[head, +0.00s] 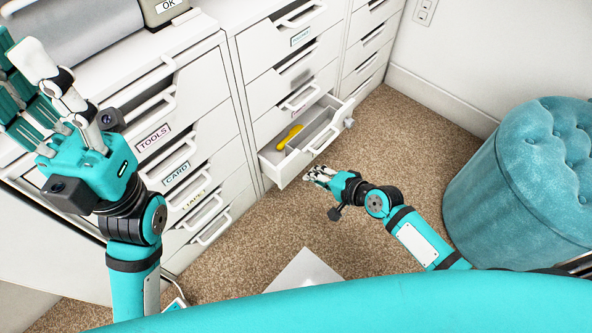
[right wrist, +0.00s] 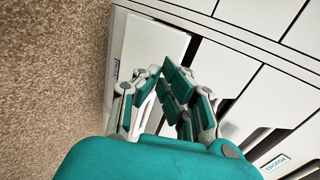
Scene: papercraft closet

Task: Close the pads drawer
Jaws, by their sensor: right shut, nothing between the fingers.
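A white drawer (head: 271,167) stands pulled out low in the white cabinet in the head view. A yellow item (head: 289,137) lies inside it. Its own label does not show clearly enough to read in the head view. My right gripper (head: 313,177) is shut and empty, low over the carpet just in front of the open drawer. I cannot tell whether it touches the drawer. In the right wrist view its fingers (right wrist: 162,70) come together in front of a white panel (right wrist: 150,45). My left gripper (head: 22,60) is raised at the left, apparently open and empty, its fingers spread.
A left cabinet column has drawers labelled TOOLS (head: 153,138), CARD (head: 176,176) and TAPE. More drawers rise above the open one. A teal tufted ottoman (head: 525,190) stands at the right. Brown carpet (head: 410,150) is clear between it and the cabinet.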

